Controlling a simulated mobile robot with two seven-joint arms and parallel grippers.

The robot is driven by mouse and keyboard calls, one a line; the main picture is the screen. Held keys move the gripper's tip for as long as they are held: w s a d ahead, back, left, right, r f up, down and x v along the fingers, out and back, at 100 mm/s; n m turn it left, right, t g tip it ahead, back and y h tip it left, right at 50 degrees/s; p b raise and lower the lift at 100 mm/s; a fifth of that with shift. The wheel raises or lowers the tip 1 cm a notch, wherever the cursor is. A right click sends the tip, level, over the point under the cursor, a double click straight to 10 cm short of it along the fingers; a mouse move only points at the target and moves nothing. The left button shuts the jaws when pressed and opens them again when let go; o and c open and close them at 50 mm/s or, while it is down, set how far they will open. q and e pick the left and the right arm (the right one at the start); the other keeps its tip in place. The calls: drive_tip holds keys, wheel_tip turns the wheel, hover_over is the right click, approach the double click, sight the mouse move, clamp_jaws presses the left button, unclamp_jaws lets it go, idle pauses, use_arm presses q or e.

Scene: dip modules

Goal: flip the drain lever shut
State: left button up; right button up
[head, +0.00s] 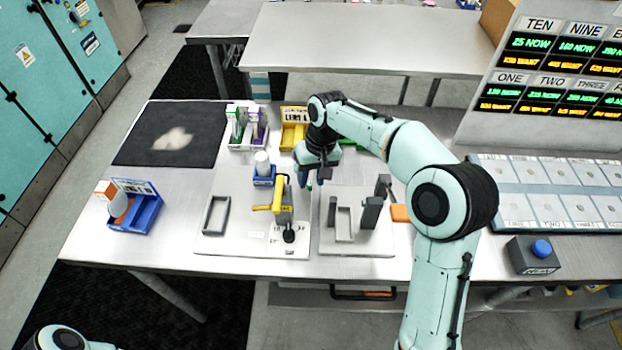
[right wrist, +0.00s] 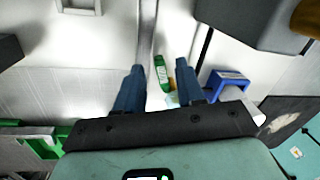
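A yellow lever (head: 264,208) with a grey handle post sticks out to the left from a fixture on the left grey plate (head: 222,243); I take it as the drain lever, but its label is too small to read. A black knob (head: 289,236) stands below it. My right gripper (head: 314,180) is above the table, just right of and behind the lever, not touching it. In the right wrist view its blue fingers (right wrist: 158,84) are apart, with a small green item (right wrist: 161,72) visible between them, seemingly beyond the tips. My left gripper is out of view.
A second plate (head: 360,246) with grey posts stands to the right. A blue bin (head: 148,213) is at the left, with a yellow bin (head: 293,134) behind. A dark mat (head: 135,150) lies back left. A button box (head: 535,262) is at the right. The front strip is clear.

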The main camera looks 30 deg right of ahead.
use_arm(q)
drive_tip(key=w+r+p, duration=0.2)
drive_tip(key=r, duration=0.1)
use_arm(e)
wheel_tip(320, 180, up, 12)
drive_tip(key=d, duration=0.1)
drive_tip(key=shift+s+d+f, duration=0.15)
drive_tip(key=shift+s+d, duration=0.05)
drive_tip(key=shift+d, duration=0.2)
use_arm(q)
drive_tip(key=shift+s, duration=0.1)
use_arm(e)
drive_tip(key=shift+f, duration=0.1)
